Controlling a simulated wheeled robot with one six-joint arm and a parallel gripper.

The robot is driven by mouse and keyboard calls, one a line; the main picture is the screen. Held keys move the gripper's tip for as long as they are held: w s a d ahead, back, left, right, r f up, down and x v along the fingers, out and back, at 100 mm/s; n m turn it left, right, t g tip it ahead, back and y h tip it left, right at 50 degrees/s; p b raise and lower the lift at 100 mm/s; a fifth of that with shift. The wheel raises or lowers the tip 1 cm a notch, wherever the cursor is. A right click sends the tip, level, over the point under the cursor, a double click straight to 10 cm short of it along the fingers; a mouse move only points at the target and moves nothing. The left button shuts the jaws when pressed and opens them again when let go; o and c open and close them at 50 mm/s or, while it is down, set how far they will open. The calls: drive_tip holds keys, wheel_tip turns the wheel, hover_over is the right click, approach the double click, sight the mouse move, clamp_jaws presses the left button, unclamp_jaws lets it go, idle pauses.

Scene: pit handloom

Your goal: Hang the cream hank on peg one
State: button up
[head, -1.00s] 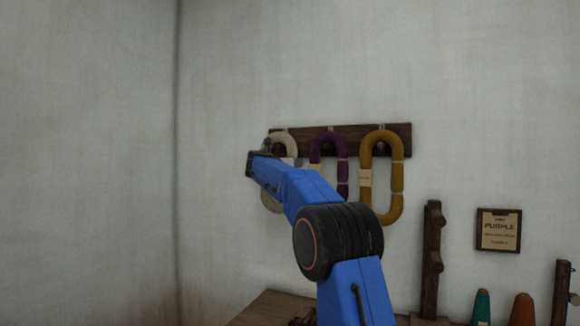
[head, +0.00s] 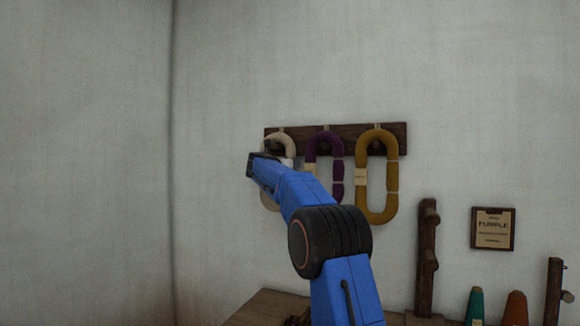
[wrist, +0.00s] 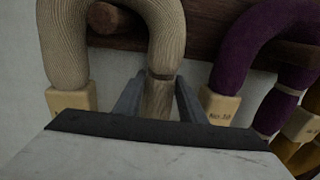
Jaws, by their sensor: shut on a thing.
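The cream hank (head: 280,138) is at the left end of the dark wooden peg rail, largely covered by my arm in the head view. In the wrist view the cream hank (wrist: 62,40) shows as two strands, with its top cut off. A round brown peg end (wrist: 104,18) shows between the strands; I cannot tell whether the hank rests on it. My gripper (wrist: 160,98) is shut on the hank's right strand below a dark tie.
A purple hank (head: 324,145) hangs close to the right, and a mustard hank (head: 376,180) beyond it on the rail (head: 400,138). The wall at left is bare.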

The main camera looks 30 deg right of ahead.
drive_tip(key=shift+w+d+f, duration=0.1)
drive_tip(key=shift+f, duration=0.3)
drive_tip(key=o, duration=1.3)
drive_tip(key=shift+w+d+f, duration=0.1)
drive_tip(key=shift+d+f, duration=0.05)
drive_tip(key=shift+c, duration=0.2)
drive_tip(key=shift+r, duration=0.2)
drive_tip(key=shift+s+a, duration=0.3)
drive_tip(key=shift+a, duration=0.15)
drive_tip(key=v, duration=1.6)
drive_tip(key=shift+s+a, duration=0.2)
